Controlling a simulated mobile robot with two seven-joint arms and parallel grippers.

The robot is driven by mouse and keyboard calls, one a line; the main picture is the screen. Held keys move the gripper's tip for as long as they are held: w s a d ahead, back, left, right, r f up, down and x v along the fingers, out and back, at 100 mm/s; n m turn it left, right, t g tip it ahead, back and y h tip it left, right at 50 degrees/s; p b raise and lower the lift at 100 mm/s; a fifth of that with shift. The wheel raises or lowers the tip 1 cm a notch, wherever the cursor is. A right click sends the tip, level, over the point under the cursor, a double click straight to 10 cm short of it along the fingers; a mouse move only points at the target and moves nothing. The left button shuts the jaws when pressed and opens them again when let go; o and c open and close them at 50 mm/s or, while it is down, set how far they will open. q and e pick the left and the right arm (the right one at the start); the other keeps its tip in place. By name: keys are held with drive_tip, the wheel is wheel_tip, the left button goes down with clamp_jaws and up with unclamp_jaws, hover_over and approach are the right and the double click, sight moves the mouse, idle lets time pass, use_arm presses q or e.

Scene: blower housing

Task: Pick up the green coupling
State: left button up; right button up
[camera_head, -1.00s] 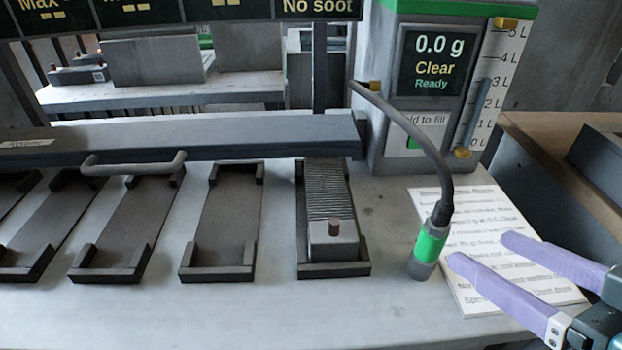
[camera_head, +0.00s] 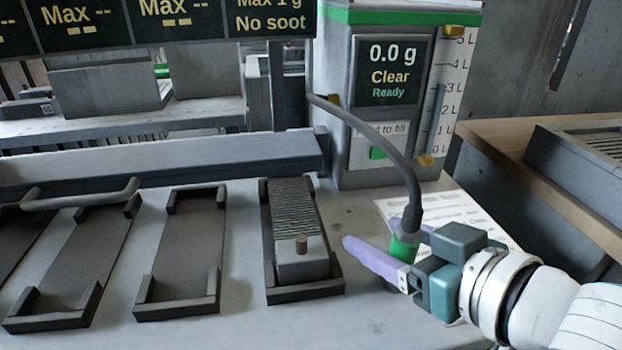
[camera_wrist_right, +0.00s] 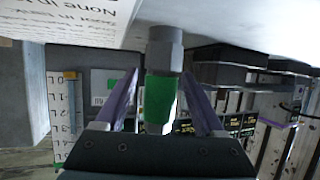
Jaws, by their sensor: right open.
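The green coupling (camera_head: 404,247) sits at the end of a dark hose that hangs from the dispenser. In the head view my right gripper (camera_head: 372,240) is around it and hides its lower part. In the right wrist view the coupling (camera_wrist_right: 160,98) stands between the two purple fingers of the right gripper (camera_wrist_right: 162,95). The fingers are spread, with a visible gap on each side of the coupling. The coupling's grey metal end points up in that view. My left gripper is not in view.
The dispenser (camera_head: 335,95) reads 0.0 g, Clear, Ready. A printed sheet (camera_head: 480,222) lies behind the right gripper. A dark tray (camera_head: 305,292) with a finned block (camera_head: 302,262) stands left of the fingers. More empty trays (camera_head: 180,255) line the bench to the left.

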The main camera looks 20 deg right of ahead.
drive_tip(key=shift+c, duration=0.4)
clamp_jaws()
idle(0.4)
